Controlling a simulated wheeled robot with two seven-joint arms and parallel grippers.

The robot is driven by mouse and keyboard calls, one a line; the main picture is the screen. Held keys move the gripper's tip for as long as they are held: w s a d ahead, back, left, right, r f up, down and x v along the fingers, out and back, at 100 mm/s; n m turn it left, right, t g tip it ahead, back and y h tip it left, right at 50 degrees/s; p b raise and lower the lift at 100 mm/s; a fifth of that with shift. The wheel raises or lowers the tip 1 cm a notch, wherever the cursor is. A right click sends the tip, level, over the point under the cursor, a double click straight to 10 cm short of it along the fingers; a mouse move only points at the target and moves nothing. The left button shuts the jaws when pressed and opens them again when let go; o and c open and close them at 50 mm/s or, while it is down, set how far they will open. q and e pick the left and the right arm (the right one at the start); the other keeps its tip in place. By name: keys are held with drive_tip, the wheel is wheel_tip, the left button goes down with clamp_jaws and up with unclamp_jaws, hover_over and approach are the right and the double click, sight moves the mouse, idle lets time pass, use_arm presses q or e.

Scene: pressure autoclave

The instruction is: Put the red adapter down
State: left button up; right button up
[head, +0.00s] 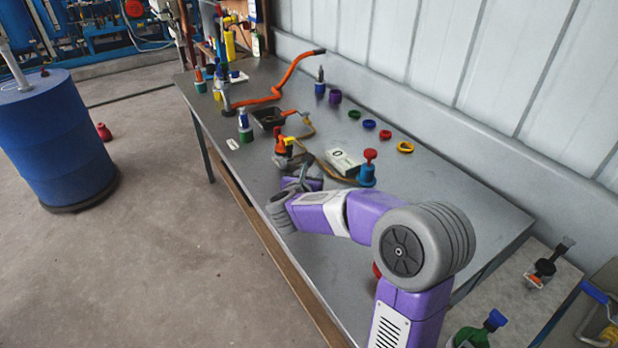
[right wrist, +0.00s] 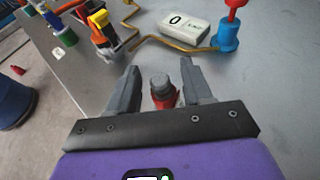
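The red adapter (right wrist: 165,99), with a grey ribbed top, is between the two fingers of my right gripper (right wrist: 160,88) in the right wrist view. The fingers are spread, with a gap showing on the left side of the adapter; on the right it is very close to the finger. Its lower part is hidden by the gripper, so I cannot tell whether it rests on the table. In the head view my right gripper (head: 303,180) is low over the grey table (head: 450,200), and the adapter is hidden there. My left gripper is out of view.
Beyond the gripper are an orange-and-black fitting (head: 283,146) with a hose, a white gauge box (head: 344,162) and a blue fitting with a red knob (head: 367,176). Coloured rings (head: 385,134) lie towards the wall. The table's front edge is close by.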

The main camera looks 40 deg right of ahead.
drive_tip(key=shift+r+p, duration=0.5)
drive_tip(key=shift+p, duration=0.15)
drive_tip(key=p+v, duration=0.2)
drive_tip(key=v, duration=1)
drive_tip(key=w+a+f+n+y, duration=0.1)
drive_tip(key=a+f+n+y, duration=0.45)
drive_tip(key=f+n, duration=0.8)
drive_tip(key=w+a+f+n+y, duration=0.2)
drive_tip(key=a+f+n+y, duration=0.35)
drive_tip(key=f+n, duration=0.75)
drive_tip(key=s+a+f+n+g+y, duration=0.2)
drive_tip(key=s+a+f+n+g, duration=0.2)
drive_tip(key=s+a+f+n, duration=0.2)
drive_tip(key=s+a+f+n+g+y, duration=0.2)
drive_tip(key=s+a+f+n+g, duration=0.2)
drive_tip(key=s+f+n, duration=0.6)
drive_tip(key=s+a+n, duration=0.1)
drive_tip(key=s+a, duration=0.1)
drive_tip(key=s, duration=0.1)
drive_tip(key=shift+s+a+f, duration=0.25)
drive_tip(key=shift+s+f, duration=0.05)
drive_tip(key=shift+f, duration=0.05)
drive_tip(key=shift+r, duration=0.1)
